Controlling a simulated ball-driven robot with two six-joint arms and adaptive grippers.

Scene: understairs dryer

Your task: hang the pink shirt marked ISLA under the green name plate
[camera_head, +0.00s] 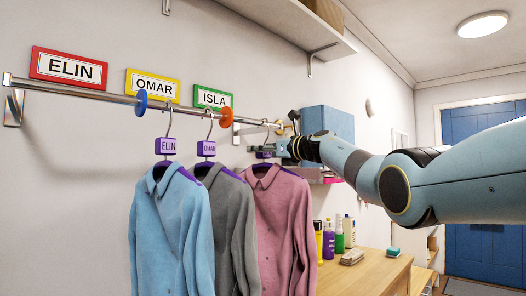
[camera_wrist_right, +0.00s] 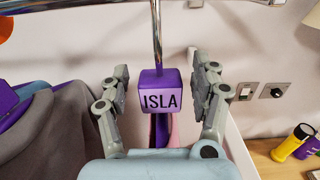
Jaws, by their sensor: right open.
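The pink shirt (camera_head: 284,215) hangs from a hanger at the right end of the row, right of the orange disc. Its purple tag reads ISLA in the right wrist view (camera_wrist_right: 159,100). The green name plate (camera_head: 213,97) reading ISLA is on the wall above the rail (camera_head: 185,106), left of the pink shirt. My right gripper (camera_wrist_right: 168,85) is open, with its fingers on both sides of the tag and gaps showing. In the head view it is at the pink shirt's hanger (camera_head: 275,149), partly hiding the tag. My left gripper is not in view.
A blue shirt (camera_head: 172,230) tagged ELIN and a grey shirt (camera_head: 232,225) tagged OMAR hang close on the left. A blue disc (camera_head: 141,102) and an orange disc (camera_head: 226,117) sit on the rail. Bottles (camera_head: 339,237) stand on a wooden counter (camera_head: 365,275) below right.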

